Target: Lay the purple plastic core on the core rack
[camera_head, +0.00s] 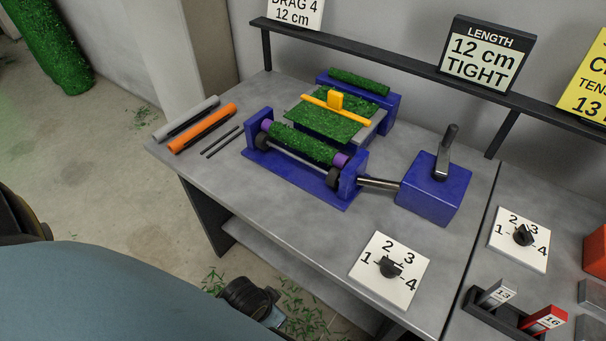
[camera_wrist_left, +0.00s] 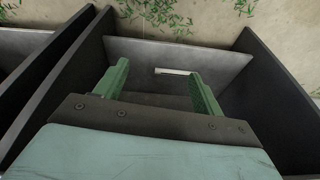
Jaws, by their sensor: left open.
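The purple plastic core (camera_head: 340,160) sits in a blue cradle on the grey bench in the head view. Only its purple ends show; green, grass-like material covers its middle. No part named as the core rack can be made out for sure; a grey tube (camera_head: 192,112) and an orange tube (camera_head: 203,128) lie side by side at the bench's left end. In the left wrist view, my left gripper (camera_wrist_left: 159,68) has its green fingers apart with nothing between them. It is away from the core, among dark upright panels. My right gripper is in neither view.
A blue crank box (camera_head: 433,188) joins the cradle by a shaft. A green mat with a yellow bar (camera_head: 337,105) lies behind the cradle. A numbered dial plate (camera_head: 389,270) lies at the front. Two thin dark rods lie near the tubes. Green clippings litter the floor.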

